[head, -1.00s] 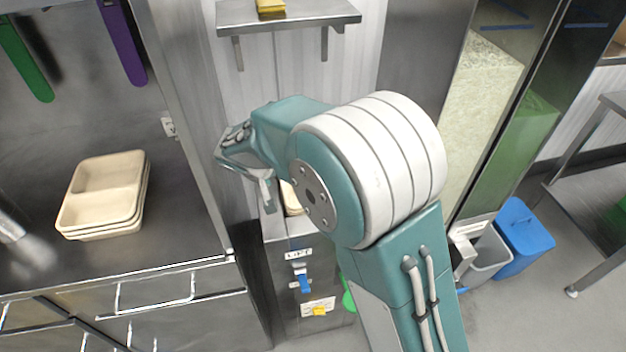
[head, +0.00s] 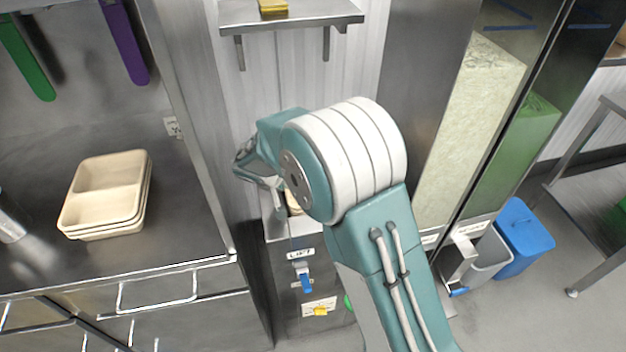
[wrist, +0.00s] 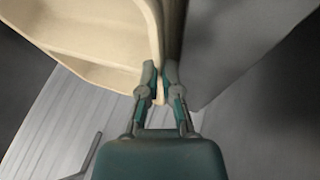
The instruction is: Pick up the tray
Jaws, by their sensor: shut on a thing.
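A beige tray (wrist: 95,45) with compartments fills the upper left of the wrist view. My gripper (wrist: 160,78) is shut on its rim, with one finger on each side of the wall. In the head view only a small beige patch of this tray (head: 293,204) shows beside my arm; the rest is hidden behind the arm and wrist. Whether the tray is clear of the surface below cannot be told.
A stack of beige divided trays (head: 104,194) lies on the steel counter (head: 40,160) at left. A metal cabinet (head: 313,290) labelled LIFT stands below my wrist. A small shelf (head: 295,17) is above. Tall clear bins (head: 470,130) and a blue bin (head: 524,234) stand at right.

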